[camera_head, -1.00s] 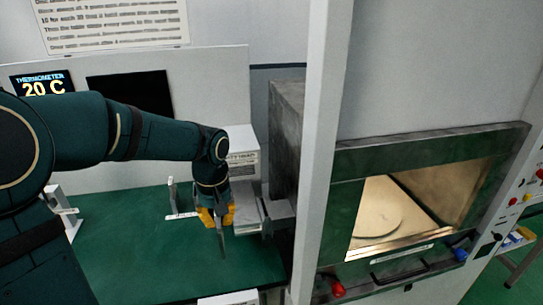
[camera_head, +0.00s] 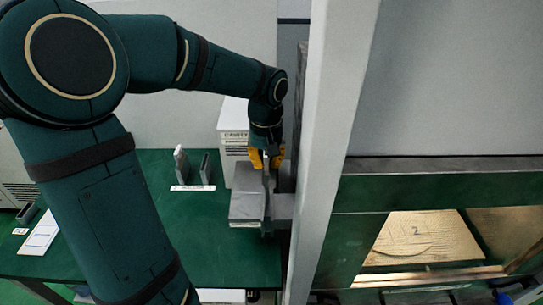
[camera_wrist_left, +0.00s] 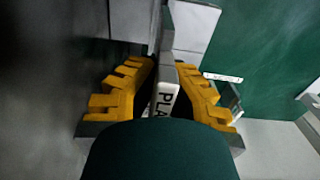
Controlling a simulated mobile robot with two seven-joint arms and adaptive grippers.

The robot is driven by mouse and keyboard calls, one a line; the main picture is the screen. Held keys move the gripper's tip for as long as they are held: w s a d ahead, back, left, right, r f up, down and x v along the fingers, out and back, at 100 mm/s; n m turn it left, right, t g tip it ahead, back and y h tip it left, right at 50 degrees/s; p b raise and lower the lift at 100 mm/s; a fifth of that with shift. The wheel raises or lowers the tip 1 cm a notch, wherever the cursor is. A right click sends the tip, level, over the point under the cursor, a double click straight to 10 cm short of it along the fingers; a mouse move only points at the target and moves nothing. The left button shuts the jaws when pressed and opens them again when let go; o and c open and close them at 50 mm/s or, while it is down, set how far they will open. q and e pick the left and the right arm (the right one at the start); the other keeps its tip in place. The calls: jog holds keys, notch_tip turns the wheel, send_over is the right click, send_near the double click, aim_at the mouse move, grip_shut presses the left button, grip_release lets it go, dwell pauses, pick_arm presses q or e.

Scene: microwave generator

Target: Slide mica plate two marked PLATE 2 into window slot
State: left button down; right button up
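My left gripper (camera_head: 266,160) has orange fingers and points down over the grey metal block (camera_head: 246,190) beside the cabinet. It is shut on a thin grey plate (camera_head: 268,204), which stands upright along the right side of the block, before a narrower grey metal piece (camera_head: 284,206). In the left wrist view the plate's white label (camera_wrist_left: 164,98) shows "PLA" between the orange fingers; its number is hidden. The plate lines up with the gap between the two metal parts. I cannot tell how deep it sits in the slot. My right gripper is not in view.
Two small upright plates (camera_head: 205,168) stand behind a white label strip on the green table (camera_head: 215,245), left of the block. A pale cabinet post (camera_head: 325,150) rises close on the right. The lit oven cavity (camera_head: 425,235) is beyond it.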

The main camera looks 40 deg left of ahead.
pick_arm(q)
jog(key=shift+s+f+b, duration=0.15)
jog(key=shift+f+b, duration=0.3)
jog(key=shift+f, duration=0.2)
jog(key=shift+f+b, duration=0.6)
jog(key=shift+f, duration=0.2)
jog(key=shift+f+b, duration=0.75)
jog(key=shift+f, duration=0.2)
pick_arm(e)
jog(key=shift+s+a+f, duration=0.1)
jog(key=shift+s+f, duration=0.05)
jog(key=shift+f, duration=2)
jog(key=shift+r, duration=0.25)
pick_arm(q)
jog(key=shift+f+b, duration=2.7)
jog(key=shift+f, duration=1.2)
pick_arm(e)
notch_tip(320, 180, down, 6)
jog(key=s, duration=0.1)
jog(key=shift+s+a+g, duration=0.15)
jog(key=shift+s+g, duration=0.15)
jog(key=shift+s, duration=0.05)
pick_arm(q)
jog(key=c, duration=1.1)
grip_release()
jog(key=shift+o, duration=0.2)
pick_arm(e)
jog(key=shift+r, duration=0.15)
